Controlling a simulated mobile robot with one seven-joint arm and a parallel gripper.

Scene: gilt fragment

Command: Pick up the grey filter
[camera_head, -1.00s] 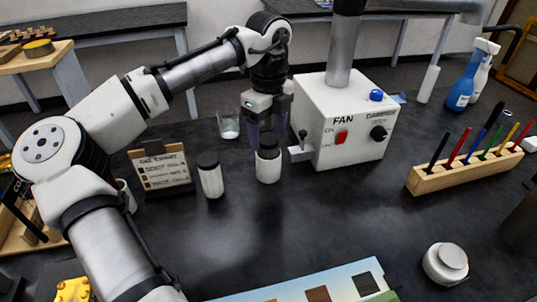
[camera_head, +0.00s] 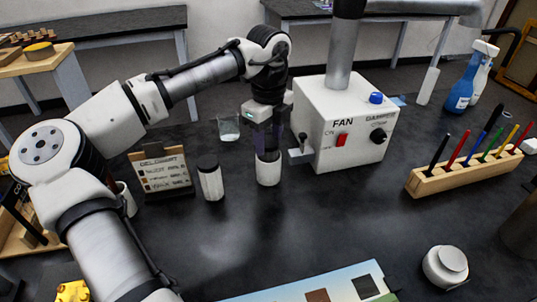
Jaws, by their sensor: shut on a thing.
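My gripper (camera_head: 267,148) points down, shut on the dark top of a white jar (camera_head: 268,172). The fingers hide most of the jar's top, and the jar stands upright with its base at the black bench. A similar smaller white jar with a dark lid (camera_head: 209,182) stands just to its left. A round pale grey, capped thing (camera_head: 445,265) lies at the front right, well apart from my gripper. I cannot tell from the picture which of these is the grey filter.
The white fan box (camera_head: 345,135) stands close on the right, its small side lever (camera_head: 300,152) near the jar. A glass beaker (camera_head: 228,128) is behind left. A card stand (camera_head: 163,172) is at left, a wooden pen rack (camera_head: 465,167) at right.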

